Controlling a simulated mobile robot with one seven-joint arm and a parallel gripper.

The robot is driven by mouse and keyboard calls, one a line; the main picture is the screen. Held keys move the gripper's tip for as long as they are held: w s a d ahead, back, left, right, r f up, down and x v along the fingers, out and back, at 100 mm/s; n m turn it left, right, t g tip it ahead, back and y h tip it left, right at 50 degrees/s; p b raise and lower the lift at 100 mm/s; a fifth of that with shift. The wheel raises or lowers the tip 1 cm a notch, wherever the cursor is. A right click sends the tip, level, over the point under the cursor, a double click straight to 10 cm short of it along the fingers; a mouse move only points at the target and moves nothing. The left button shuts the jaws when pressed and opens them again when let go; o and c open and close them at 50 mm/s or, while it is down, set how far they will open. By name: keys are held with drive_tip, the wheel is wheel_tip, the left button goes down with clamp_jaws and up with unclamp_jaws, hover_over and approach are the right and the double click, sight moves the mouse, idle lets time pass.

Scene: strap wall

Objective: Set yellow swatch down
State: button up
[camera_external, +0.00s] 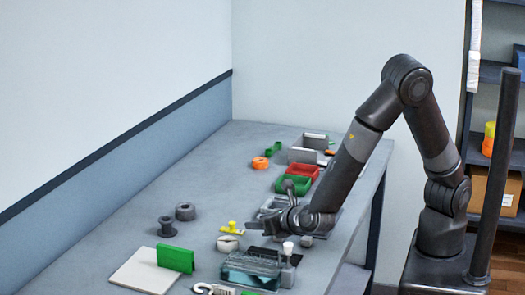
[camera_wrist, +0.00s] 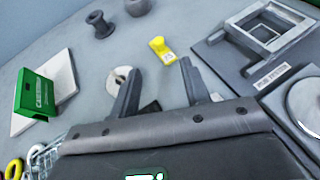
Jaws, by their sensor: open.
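A small yellow piece (camera_external: 231,228) with a white label, likely the yellow swatch, rests on the grey table. In the wrist view the yellow piece (camera_wrist: 160,46) lies just beyond my fingertips, between their lines and apart from both. My gripper (camera_wrist: 161,72) is open, and nothing shows between its fingers. In the external view my gripper (camera_external: 266,222) is low over the table, to the right of the yellow piece. The fingers partly blend with dark items there.
A white ring (camera_wrist: 121,76) is by the left finger. A green block (camera_external: 175,258) stands on a white board (camera_external: 143,271). A dark spool (camera_external: 166,227) and grey ring (camera_external: 185,211) are farther left. A clear-walled box (camera_external: 250,272) stands in front; red (camera_external: 303,171) and green trays are behind.

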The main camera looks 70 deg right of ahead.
sight(234, 225)
drive_tip(key=shift+w+a+f, duration=0.15)
drive_tip(key=shift+w+f, duration=0.1)
drive_tip(key=x, duration=0.5)
drive_tip(key=shift+x, duration=2.6)
drive_tip(key=shift+s+f, duration=0.1)
drive_tip(key=shift+c, duration=0.5)
clamp_jaws()
